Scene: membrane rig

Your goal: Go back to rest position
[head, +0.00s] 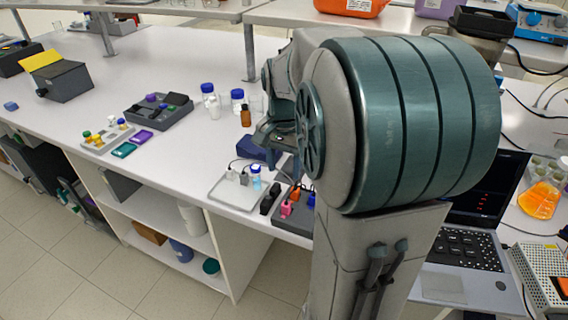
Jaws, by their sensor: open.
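My arm fills the right centre of the head view, with its large teal and grey joint nearest the camera. My gripper (268,140) shows small beyond that joint, above the bench, partly hidden by my arm. It is open, and I see nothing held in it. Below it is a white tray (225,191) with a small blue-capped bottle (256,178) and small white pieces. A dark blue box (252,149) lies just behind the tray, close under the gripper in the picture.
The white bench (180,65) is clear at its back left. Blue-capped bottles (207,92) and a brown bottle (246,116) stand left of my gripper. Pink and orange pieces (287,208) stand by the front edge. A laptop (470,240) is at right. A shelf (300,18) runs overhead.

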